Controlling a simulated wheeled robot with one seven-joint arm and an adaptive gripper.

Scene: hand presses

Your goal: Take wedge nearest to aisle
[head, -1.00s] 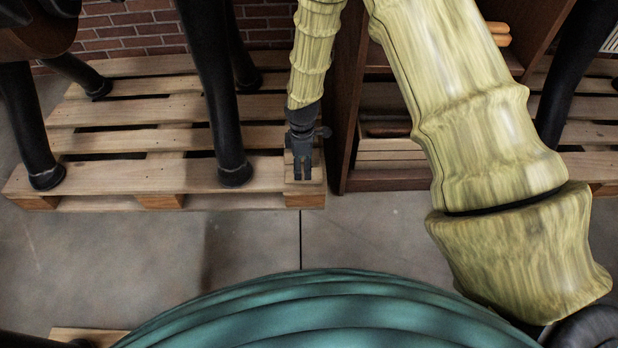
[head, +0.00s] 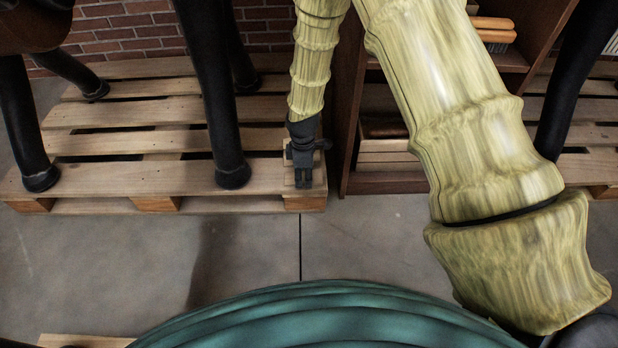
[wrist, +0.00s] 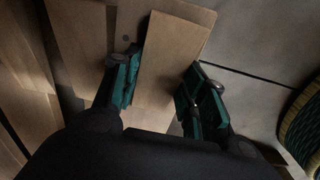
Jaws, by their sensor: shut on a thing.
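The wedge (wrist: 168,75) is a pale wooden piece between the two fingers of my gripper (wrist: 162,62) in the wrist view. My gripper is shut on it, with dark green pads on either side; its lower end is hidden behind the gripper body. In the head view my gripper (head: 303,182) points down at the right front corner of a wooden pallet (head: 130,177). There the wedge is mostly covered by the gripper, and I cannot tell whether it still touches the pallet.
Black press legs (head: 215,90) stand on the pallet left of my gripper. A brown wooden shelf (head: 345,120) rises close on the right, with an orange-handled brush (head: 494,30) on it. Bare concrete floor (head: 370,235) lies in front.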

